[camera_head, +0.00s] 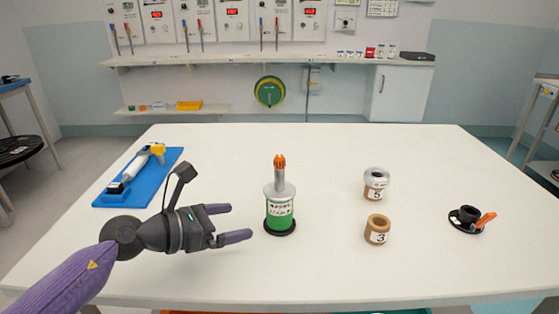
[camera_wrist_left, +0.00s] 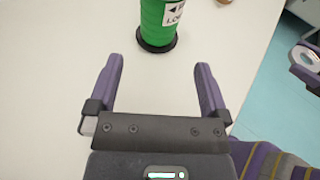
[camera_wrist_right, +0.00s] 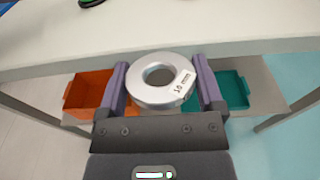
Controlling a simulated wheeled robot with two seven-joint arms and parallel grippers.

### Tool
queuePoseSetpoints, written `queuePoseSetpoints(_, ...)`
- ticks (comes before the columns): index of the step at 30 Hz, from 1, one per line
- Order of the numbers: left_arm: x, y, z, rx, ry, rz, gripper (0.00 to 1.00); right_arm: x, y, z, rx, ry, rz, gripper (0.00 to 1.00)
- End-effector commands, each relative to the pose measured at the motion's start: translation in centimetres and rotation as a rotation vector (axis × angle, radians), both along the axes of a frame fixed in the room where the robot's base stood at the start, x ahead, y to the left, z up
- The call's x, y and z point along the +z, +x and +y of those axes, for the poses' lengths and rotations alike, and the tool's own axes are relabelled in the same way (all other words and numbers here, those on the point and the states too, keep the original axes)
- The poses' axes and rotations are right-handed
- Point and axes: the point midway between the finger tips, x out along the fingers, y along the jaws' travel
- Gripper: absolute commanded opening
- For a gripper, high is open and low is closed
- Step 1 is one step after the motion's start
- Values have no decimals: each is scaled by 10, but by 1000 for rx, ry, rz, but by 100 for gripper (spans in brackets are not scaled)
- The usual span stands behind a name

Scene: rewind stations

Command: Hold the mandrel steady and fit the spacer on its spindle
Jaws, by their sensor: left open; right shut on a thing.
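The mandrel (camera_head: 279,209) stands upright on the white table, with a green labelled body, a black base, a grey spindle and an orange tip. Its lower part shows in the left wrist view (camera_wrist_left: 158,25). My left gripper (camera_head: 240,221) is open just left of the mandrel, its fingers pointing at the green body without closing on it. A silver ring-shaped spacer (camera_wrist_right: 147,93), with a label that seems to read 10 mm, is between the fingers of my right gripper (camera_wrist_right: 160,62), which is shut on it. The right gripper is outside the head view.
Two small rolls, marked 5 (camera_head: 375,184) and 3 (camera_head: 377,229), stand right of the mandrel. A blue tray (camera_head: 138,177) holds a tool at left. Orange (camera_wrist_right: 87,92) and teal (camera_wrist_right: 232,90) bins sit below the table edge.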

Motion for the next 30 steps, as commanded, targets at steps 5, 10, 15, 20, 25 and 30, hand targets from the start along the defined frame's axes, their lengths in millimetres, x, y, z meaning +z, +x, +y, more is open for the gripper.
queuePoseSetpoints(5, -11, 8, -11, -1, -2, 2, 100, -12, 0, 0, 1, 0, 4, 27)
queuePoseSetpoints(10, -24, 26, -38, -2, -3, 3, 100, -30, 0, 0, 0, 0, 16, 27)
queuePoseSetpoints(15, -32, 43, -63, -2, -3, 4, 100, -45, 1, 0, 0, 0, 27, 27)
queuePoseSetpoints(20, -36, 52, -76, -1, -2, 4, 100, -55, 1, 0, 0, 0, 33, 27)
queuePoseSetpoints(25, -35, 54, -79, 1, -1, 3, 100, -55, 1, 0, 0, 0, 34, 27)
queuePoseSetpoints(30, -34, 54, -79, 1, -2, 2, 100, -55, 1, 0, 0, 0, 33, 27)
